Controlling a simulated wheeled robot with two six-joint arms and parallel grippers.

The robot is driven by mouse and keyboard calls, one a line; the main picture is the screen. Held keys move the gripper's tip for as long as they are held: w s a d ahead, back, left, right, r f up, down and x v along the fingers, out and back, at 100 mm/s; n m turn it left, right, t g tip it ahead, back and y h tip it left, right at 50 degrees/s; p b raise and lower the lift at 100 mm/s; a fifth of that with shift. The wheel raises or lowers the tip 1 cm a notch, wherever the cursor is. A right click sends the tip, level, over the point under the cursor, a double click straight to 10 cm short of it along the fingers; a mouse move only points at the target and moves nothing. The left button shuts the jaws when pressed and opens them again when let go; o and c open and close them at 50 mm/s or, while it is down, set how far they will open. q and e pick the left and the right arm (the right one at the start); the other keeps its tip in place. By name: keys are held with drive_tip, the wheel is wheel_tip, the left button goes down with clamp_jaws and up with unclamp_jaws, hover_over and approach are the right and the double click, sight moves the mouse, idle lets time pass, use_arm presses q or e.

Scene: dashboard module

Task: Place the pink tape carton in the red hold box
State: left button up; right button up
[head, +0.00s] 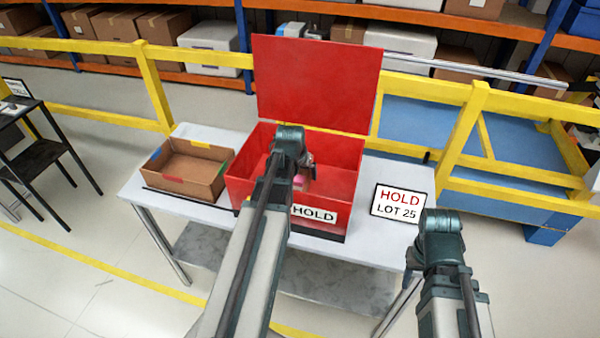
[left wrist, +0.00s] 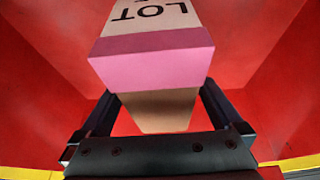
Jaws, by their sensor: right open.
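The red hold box (head: 333,183) stands on the table with its lid raised and a HOLD label on its front. The pink tape carton (left wrist: 150,68), white, pink and brown with LOT lettering, is in my left gripper (left wrist: 158,105), with a finger at each side. Red walls surround it in the left wrist view. In the head view my left arm reaches over the box's front wall and hides most of the carton; a bit of pink shows beside the wrist. My right gripper (head: 440,222) is open, in front of the table's right edge; its fingers are mostly hidden.
An open cardboard box (head: 187,168) with coloured wall marks stands left of the red box. A HOLD LOT 25 sign (head: 397,202) is at the table's (head: 412,172) right. Yellow rails (head: 150,85) and loaded shelves are behind. The raised lid (head: 315,82) stands at the back.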

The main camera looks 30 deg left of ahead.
use_arm(q)
drive_tip(key=shift+r, duration=0.1)
drive_tip(key=p+v, duration=1.1)
drive_tip(key=v, duration=0.1)
drive_tip(key=shift+s, duration=0.1)
use_arm(e)
wheel_tip(320, 180, up, 11)
drive_tip(key=shift+r, duration=0.2)
